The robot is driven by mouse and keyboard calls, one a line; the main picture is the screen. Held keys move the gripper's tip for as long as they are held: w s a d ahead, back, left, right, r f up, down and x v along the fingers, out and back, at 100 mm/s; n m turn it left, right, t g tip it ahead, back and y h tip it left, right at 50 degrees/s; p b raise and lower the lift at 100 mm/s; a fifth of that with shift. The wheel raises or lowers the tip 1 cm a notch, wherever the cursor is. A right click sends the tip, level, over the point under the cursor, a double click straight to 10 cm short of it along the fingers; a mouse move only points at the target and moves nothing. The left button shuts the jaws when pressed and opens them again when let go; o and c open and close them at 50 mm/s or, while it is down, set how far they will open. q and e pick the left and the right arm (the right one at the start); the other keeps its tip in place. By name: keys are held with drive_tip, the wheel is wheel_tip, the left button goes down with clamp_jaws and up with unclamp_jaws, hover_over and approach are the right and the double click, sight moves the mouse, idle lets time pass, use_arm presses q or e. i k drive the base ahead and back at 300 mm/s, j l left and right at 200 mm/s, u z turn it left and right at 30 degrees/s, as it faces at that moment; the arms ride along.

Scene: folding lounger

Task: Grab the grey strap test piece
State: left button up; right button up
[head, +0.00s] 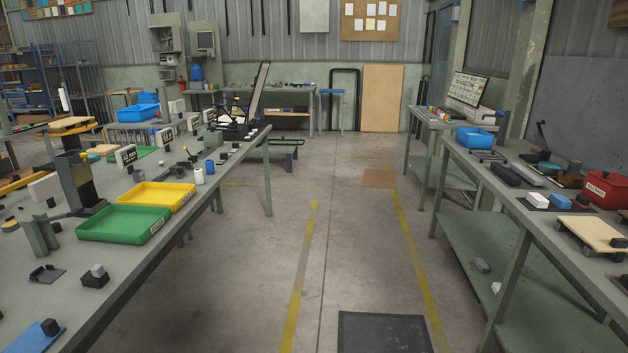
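Neither of my grippers is in view. I cannot tell for certain which thing is the grey strap test piece. A long light-grey piece (527,174) lies on the right bench (478,178), beside a dark bar (505,175). On the left bench (130,285), a small grey block (97,270) sits on a dark holder. All are small in the head view, and none is held.
A green tray (122,238) and a yellow tray (186,207) stand on the left bench. A red box (603,190) and a blue bin (474,137) are on the right bench.

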sight(237, 147)
drive_tip(key=i+l+u, duration=0.2)
drive_tip(key=i, duration=0.4)
drive_tip(key=i+u, duration=0.2)
drive_tip(key=i, duration=0.4)
drive_tip(key=i+l+u, duration=0.3)
drive_tip(key=i, duration=0.2)
drive_tip(key=i+l+u, duration=0.4)
drive_tip(key=u, duration=0.35)
drive_tip(key=i+l+u, duration=0.2)
drive_tip(key=u, duration=0.25)
drive_tip(key=i+l+u, duration=0.25)
drive_tip(key=l, duration=0.15)
drive_tip(key=l+u, duration=0.3)
drive_tip(key=i+l+u, duration=0.15)
drive_tip(key=l, duration=0.45)
drive_tip(key=l+u, duration=0.1)
drive_tip(key=l, duration=0.45)
drive_tip(key=i+l+u, duration=0.15)
drive_tip(key=l, duration=0.45)
